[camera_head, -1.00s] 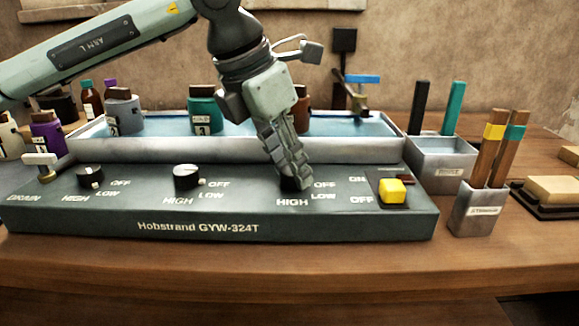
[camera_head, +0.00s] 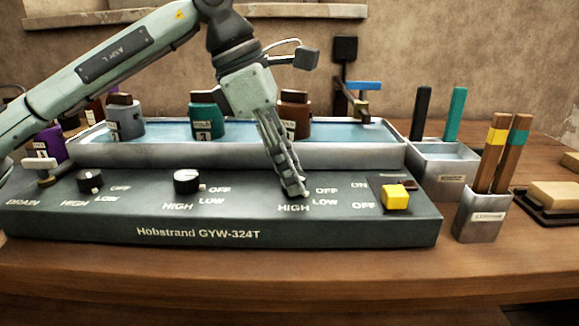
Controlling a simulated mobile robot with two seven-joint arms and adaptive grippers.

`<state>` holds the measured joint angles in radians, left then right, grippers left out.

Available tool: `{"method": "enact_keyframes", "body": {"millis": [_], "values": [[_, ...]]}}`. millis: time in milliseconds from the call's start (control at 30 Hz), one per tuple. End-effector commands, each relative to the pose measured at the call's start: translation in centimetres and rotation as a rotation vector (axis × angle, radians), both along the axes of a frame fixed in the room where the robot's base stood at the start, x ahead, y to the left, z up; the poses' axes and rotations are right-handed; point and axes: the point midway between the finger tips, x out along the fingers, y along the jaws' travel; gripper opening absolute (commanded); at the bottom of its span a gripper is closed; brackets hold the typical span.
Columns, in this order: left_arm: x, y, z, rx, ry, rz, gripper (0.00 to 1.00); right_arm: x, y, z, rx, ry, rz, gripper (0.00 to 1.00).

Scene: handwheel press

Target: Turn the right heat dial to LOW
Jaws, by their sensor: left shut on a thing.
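The control panel (camera_head: 200,234) has three black heat dials in a row, with OFF, LOW and HIGH printed in white beside them. My left gripper (camera_head: 292,189) points down at the right dial's place, with its fingers shut on that dial. The fingers cover the dial, so I cannot tell where its pointer stands. Its OFF label (camera_head: 327,190), LOW label (camera_head: 325,202) and HIGH label (camera_head: 293,209) show around the fingertips. The middle dial (camera_head: 186,181) and the left dial (camera_head: 90,181) are free. My right gripper is not in view.
A yellow switch (camera_head: 395,197) sits right of the gripper. Behind the panel is a water bath (camera_head: 240,154) with several weighted bottles. A drain valve (camera_head: 42,167) is at the left. A metal cup (camera_head: 482,214) with wooden tongs stands at the right.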

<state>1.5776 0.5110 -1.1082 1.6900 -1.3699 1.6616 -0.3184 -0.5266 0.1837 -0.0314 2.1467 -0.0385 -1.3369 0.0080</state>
Motion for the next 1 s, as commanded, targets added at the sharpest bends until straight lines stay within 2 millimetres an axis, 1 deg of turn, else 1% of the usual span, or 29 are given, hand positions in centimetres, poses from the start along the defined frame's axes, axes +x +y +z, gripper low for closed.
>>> {"method": "enact_keyframes", "body": {"millis": [167,500,533,667,700,1000], "values": [[0.07,-0.06,0.19,-0.004,-0.003,-0.017,0.02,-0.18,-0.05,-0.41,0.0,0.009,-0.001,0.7],[0.08,-0.07,0.2,-0.004,-0.004,-0.019,0.02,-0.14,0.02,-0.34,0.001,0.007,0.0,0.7],[0.08,-0.07,0.2,-0.004,-0.004,-0.019,0.35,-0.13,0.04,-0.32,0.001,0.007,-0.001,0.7],[0.06,-0.05,0.15,-0.003,-0.002,-0.019,0.51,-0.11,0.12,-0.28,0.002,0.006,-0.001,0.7],[0.06,-0.05,0.13,-0.003,-0.002,-0.019,0.52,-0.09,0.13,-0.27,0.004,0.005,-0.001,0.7],[0.05,0.07,0.29,-0.001,-0.001,-0.019,0.52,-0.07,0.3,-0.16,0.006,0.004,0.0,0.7]]}}
